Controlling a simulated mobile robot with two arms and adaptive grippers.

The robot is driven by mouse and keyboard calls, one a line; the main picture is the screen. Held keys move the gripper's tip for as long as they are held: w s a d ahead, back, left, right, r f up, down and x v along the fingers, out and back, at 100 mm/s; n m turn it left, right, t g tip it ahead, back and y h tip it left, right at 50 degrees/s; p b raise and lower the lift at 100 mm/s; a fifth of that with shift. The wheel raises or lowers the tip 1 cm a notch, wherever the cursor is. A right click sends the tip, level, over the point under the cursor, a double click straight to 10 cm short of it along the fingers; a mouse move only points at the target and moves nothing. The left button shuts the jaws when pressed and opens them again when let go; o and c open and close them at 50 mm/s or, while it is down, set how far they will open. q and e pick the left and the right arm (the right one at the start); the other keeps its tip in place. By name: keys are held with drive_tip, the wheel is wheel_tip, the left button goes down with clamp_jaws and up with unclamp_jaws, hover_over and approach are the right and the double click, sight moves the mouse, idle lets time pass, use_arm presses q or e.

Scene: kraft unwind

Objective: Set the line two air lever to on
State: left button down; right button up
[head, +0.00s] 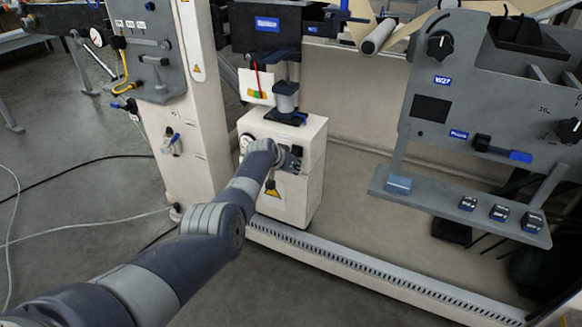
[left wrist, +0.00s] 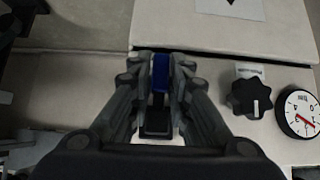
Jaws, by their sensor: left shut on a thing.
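My left gripper (head: 291,160) reaches the front of a white cabinet (head: 305,205) in the head view. In the left wrist view the left gripper (left wrist: 160,82) has its fingers closed on both sides of a lever with a blue handle (left wrist: 160,70). A black block shows at the lever's other end, between the fingers. The fingers hide part of the lever, and my arm hides much of it in the head view. I cannot read a label on this lever. My right gripper is not in view.
A black knob (left wrist: 250,98) and a round gauge (left wrist: 298,114) sit beside the lever. A warning sign (head: 268,195) is below on the cabinet. A white column (head: 205,120) with another blue-handled valve (head: 172,138) stands left. A grey control panel (head: 480,85) stands right.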

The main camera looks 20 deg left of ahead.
use_arm(q)
drive_tip(key=c, duration=1.8)
unclamp_jaws()
drive_tip(key=shift+c, duration=0.2)
drive_tip(key=shift+s, duration=0.1)
drive_tip(key=v, duration=1.1)
drive_tip(key=shift+s+r, duration=0.25)
drive_tip(key=shift+r, duration=0.05)
